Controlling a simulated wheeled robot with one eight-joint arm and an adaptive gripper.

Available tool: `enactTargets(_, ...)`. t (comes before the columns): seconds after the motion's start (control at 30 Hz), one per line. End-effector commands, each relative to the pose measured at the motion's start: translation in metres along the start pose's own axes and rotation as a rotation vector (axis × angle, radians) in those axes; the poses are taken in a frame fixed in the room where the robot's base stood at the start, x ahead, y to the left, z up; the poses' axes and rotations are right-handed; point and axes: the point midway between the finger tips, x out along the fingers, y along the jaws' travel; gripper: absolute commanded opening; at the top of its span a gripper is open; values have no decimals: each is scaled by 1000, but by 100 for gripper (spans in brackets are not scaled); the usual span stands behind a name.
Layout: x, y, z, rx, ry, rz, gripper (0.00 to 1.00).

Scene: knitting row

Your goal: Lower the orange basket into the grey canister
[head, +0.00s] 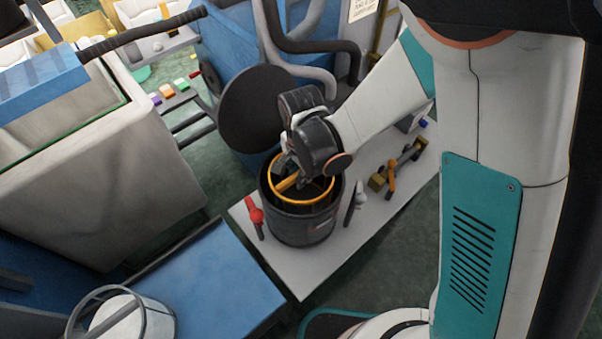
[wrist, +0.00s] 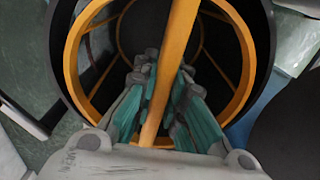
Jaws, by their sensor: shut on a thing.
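The orange basket (head: 273,184) is a ring-framed basket with a bar across its top. In the head view its rim sits at the mouth of the dark grey canister (head: 300,226), with its lower part inside. My gripper (head: 284,172) is above the canister mouth, shut on the basket's bar. In the wrist view the teal-padded fingers (wrist: 158,85) close around the orange bar (wrist: 180,35), and the basket's ring lies inside the canister's dark rim (wrist: 262,60). The canister's bottom and whether the basket rests on it are hidden.
The canister stands on a pale board (head: 285,272). A red-handled tool (head: 255,214) lies to its left and a yellow-brown tool (head: 400,168) to its right. A blue bench (head: 205,285) is at front left, and a black disc (head: 255,108) stands behind.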

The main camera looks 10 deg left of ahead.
Motion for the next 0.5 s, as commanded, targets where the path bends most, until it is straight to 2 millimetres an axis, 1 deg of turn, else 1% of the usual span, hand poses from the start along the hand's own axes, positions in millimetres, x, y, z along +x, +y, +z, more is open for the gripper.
enactTargets(0.03, 8, 0, 0, 0, 0, 0, 0)
enactTargets(0.2, 24, 0, 0, 0, 0, 0, 0)
enactTargets(0.5, 42, 0, 0, 0, 0, 0, 0)
